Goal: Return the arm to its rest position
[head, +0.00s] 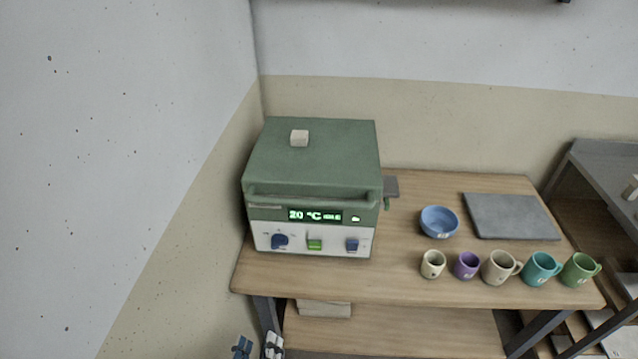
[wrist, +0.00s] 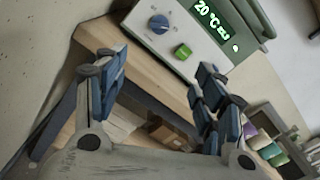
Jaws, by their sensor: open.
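My gripper (wrist: 158,85) is open and empty in the wrist view, its two blue-padded fingers spread apart. Between and beyond the fingers are the wooden table's front edge and the space under it. In the head view only a small part of my gripper (head: 257,346) shows at the bottom edge, in front of the table's left leg and below the table top. Most of my arm is out of the picture.
A green kiln (head: 312,190) reading 20 °C stands on the wooden table (head: 420,290). A blue bowl (head: 439,222), a grey slab (head: 511,216) and a row of several mugs (head: 500,267) are to its right. A wall is close on the left.

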